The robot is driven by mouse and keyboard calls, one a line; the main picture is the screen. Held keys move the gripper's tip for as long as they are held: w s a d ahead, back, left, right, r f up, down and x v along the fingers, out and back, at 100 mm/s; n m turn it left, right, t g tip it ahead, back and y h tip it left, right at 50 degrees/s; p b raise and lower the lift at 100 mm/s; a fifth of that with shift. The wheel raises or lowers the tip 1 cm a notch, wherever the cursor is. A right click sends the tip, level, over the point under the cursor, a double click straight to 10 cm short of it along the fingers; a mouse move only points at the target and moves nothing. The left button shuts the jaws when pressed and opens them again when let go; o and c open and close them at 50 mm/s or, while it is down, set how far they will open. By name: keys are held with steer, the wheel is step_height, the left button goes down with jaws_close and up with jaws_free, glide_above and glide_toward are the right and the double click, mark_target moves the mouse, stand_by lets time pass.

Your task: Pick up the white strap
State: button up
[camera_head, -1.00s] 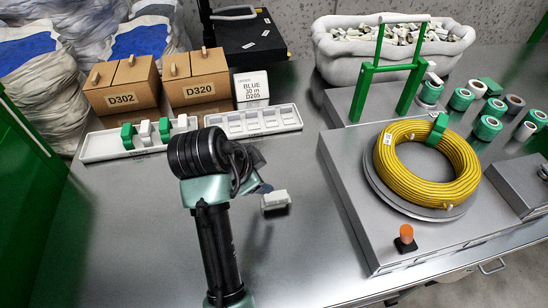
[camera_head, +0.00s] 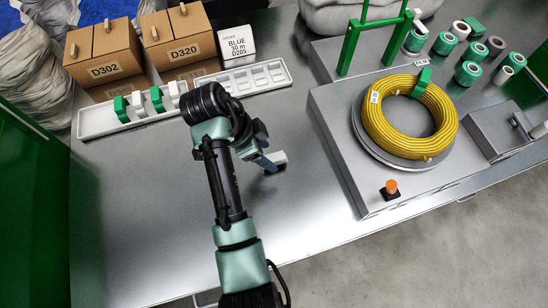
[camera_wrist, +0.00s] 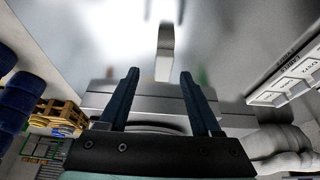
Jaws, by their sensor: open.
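A small white block-like piece (camera_head: 277,158), which looks like a white strap, is on the metal table right by my gripper (camera_head: 268,166). In the wrist view a pale upright piece (camera_wrist: 165,40), likely the same strap, lies just beyond the fingertips and roughly centred between them. My gripper (camera_wrist: 160,76) is open, its two dark blue fingers apart with nothing held. In the head view the finger partly covers the piece, so contact cannot be told. Other white straps (camera_head: 137,106) stand between green ones (camera_head: 122,109) in the white tray (camera_head: 100,124).
Cardboard boxes (camera_head: 180,45) and a white cable box (camera_head: 237,42) stand behind the tray. A yellow cable coil (camera_head: 380,127) lies on a raised metal platform to the right, with an orange button (camera_head: 391,187) and a green frame (camera_head: 345,48). The table's front left is clear.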

mark_target(272, 158)
steer(key=x, duration=0.6)
steer(key=shift+w+a+b, duration=0.15)
steer(key=shift+w+b, duration=0.05)
steer(key=shift+b, duration=0.2)
jaws_close()
